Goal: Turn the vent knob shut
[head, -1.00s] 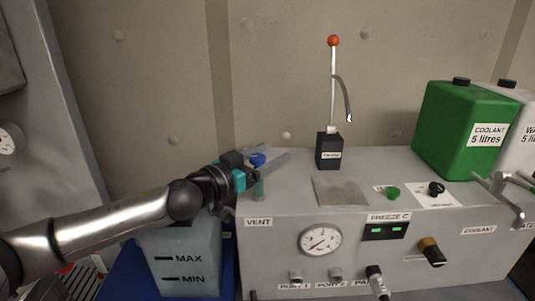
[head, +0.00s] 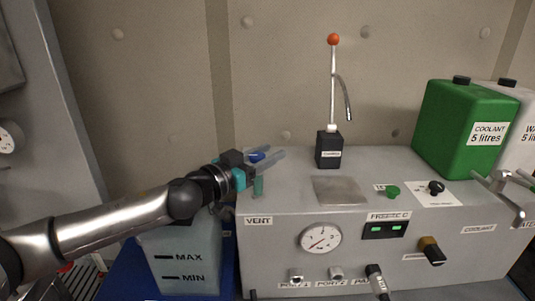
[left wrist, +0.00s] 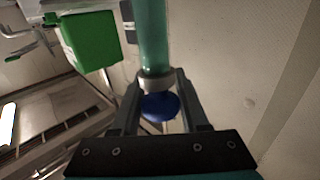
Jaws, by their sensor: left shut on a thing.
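The blue vent knob (head: 257,156) sits on top of a green upright pipe (head: 258,186) at the left end of the grey bench unit, above the VENT label (head: 258,220). My left gripper (head: 266,157) reaches in from the left and is shut on the knob, with one finger on either side. In the left wrist view the knob (left wrist: 160,107) shows between the two fingers, with a pale collar and the green pipe (left wrist: 153,40) beyond it. The fingers partly hide the knob in the head view. My right gripper is not in view.
A green coolant can (head: 450,135) stands at the right. A pressure gauge (head: 320,239) is on the front panel. A translucent MAX/MIN tank (head: 180,262) stands below my left arm.

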